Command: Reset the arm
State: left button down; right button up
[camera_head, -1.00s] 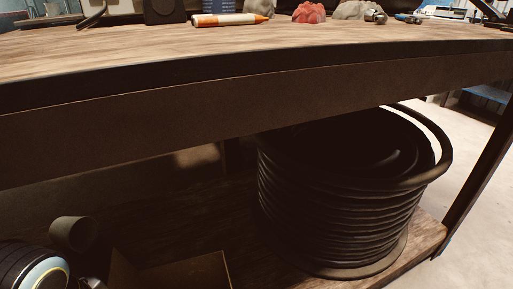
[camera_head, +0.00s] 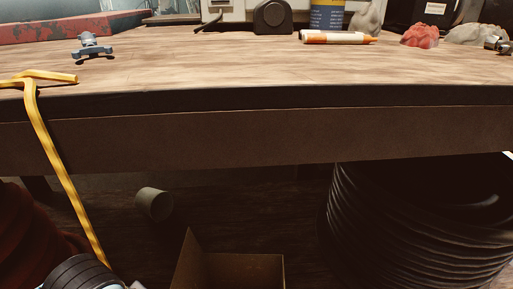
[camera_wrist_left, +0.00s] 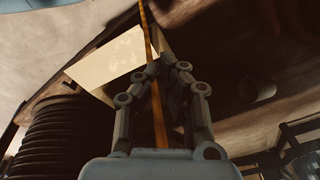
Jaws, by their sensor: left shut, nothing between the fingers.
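My left gripper (camera_wrist_left: 170,65) shows in the left wrist view. Its grey linked fingers are shut, with the tips together and nothing held. A yellow strip (camera_wrist_left: 159,118) runs behind the fingers in that view; I cannot tell whether it touches them. In the head view a yellow strip (camera_head: 56,150) lies over the bench's front edge at the left and hangs down below it. Neither gripper shows in the head view. My right gripper is in no view.
The wooden bench top (camera_head: 230,75) crosses the head view. A blue-grey tool (camera_head: 92,45), an orange-and-white marker (camera_head: 338,38) and a red lump (camera_head: 420,36) lie on it. Below are an open cardboard box (camera_head: 240,270), a grey cylinder (camera_head: 154,203) and a black hose coil (camera_head: 410,225).

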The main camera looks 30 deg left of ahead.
pick_arm(q)
jog(key=s+a+f+p, duration=0.2)
jog(key=s+f+p, duration=0.35)
jog(key=f, duration=0.75)
jog(key=s+f, duration=0.3)
jog(key=s, duration=0.5)
jog(key=s+f+g+p, duration=0.1)
jog(key=s+f, duration=0.2)
jog(key=s, duration=0.5)
jog(key=shift+a+f, duration=0.15)
jog(key=shift+f, duration=0.2)
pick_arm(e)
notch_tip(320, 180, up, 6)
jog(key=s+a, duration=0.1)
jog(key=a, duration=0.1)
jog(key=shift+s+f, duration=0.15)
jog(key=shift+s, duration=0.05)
